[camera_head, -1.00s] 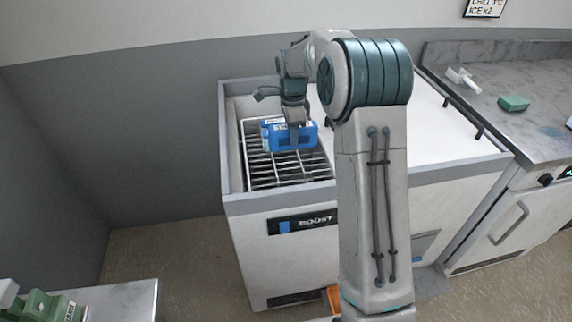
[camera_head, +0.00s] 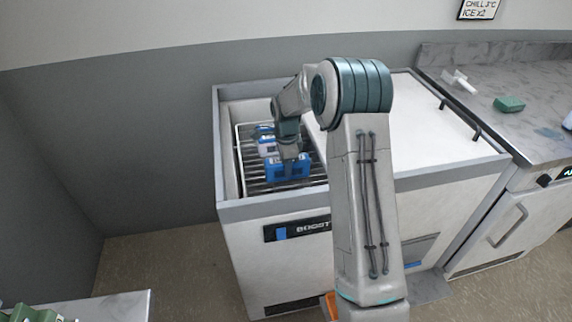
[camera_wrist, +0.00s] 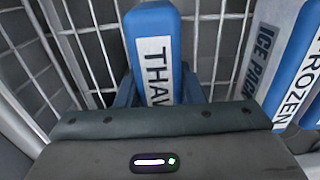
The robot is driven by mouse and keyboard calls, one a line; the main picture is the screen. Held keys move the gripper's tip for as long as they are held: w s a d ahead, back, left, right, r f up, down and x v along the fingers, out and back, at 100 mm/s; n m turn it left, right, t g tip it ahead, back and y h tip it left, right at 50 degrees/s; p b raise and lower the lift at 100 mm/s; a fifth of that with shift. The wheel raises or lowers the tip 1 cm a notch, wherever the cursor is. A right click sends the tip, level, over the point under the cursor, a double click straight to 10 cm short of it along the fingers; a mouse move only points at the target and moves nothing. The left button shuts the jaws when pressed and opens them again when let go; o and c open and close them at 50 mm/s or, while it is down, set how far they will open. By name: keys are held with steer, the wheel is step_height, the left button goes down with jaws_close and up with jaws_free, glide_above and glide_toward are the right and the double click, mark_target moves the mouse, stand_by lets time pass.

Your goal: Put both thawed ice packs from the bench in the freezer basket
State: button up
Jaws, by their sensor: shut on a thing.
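My gripper (camera_head: 289,157) is shut on a blue ice pack (camera_head: 287,171) and holds it low in the wire freezer basket (camera_head: 262,187). In the wrist view, this pack (camera_wrist: 155,28) stands between my fingers, with a white label reading "THAW", the rest hidden. A second blue-and-white pack (camera_head: 266,146) is in the basket behind it. The wrist view shows a blue pack (camera_wrist: 290,60) at right, labelled "ICE PACK" and "FROZEN", apart from the held one. I cannot tell whether the held pack touches the basket floor.
The chest freezer (camera_head: 275,262) is open on the left; its white lid (camera_head: 425,115) covers the right. The marble bench (camera_head: 540,90) at right holds a green block (camera_head: 509,104) and a white tool (camera_head: 460,80). A sign (camera_head: 479,9) reads "CHILL 3°C ICE x2". Basket wires surround my gripper closely.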

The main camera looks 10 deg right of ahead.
steer(key=shift+r, duration=0.1)
steer(key=shift+f, duration=0.2)
steer(key=o, duration=1.2)
steer(key=shift+r, duration=0.15)
